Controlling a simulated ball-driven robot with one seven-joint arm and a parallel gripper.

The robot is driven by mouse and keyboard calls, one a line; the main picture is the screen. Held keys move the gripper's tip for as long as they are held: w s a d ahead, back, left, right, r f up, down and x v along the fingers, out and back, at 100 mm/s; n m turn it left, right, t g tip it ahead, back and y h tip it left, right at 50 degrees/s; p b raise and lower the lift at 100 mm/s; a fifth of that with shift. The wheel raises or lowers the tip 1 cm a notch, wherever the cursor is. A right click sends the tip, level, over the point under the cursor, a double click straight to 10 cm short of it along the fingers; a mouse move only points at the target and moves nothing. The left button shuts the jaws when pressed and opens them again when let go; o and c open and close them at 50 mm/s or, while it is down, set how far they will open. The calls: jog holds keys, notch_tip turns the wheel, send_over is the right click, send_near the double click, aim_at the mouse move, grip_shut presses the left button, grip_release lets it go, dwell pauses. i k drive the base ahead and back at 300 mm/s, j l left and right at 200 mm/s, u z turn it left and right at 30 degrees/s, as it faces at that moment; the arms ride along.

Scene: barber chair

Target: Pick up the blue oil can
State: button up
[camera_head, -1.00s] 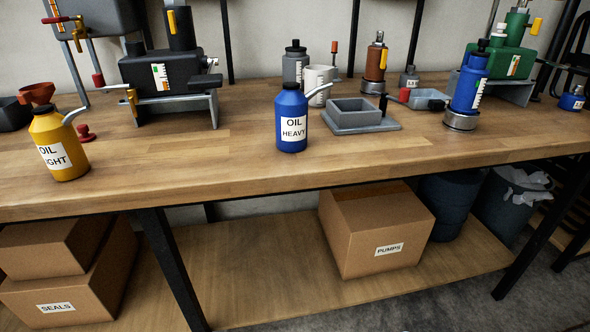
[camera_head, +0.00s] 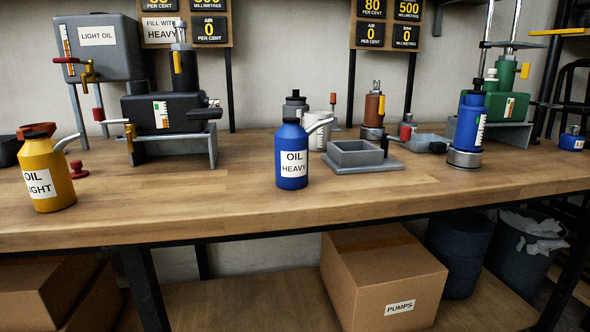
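The blue oil can (camera_head: 291,165) stands upright near the front middle of the wooden bench. It has a white label reading "OIL HEAVY", a dark cap and a pale spout pointing up to the right. A yellow oil can (camera_head: 45,172), its label partly reading "LIGHT", stands at the bench's left front. My gripper is not in view.
A grey square tray (camera_head: 364,165) sits just right of the blue can, a white cup (camera_head: 318,137) behind it. A blue cylinder (camera_head: 468,128) stands further right. A black pump unit (camera_head: 165,113) is at back left. The bench front (camera_head: 240,213) is clear.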

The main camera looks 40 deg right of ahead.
aim_at(291, 140)
jog(key=i+j, duration=1)
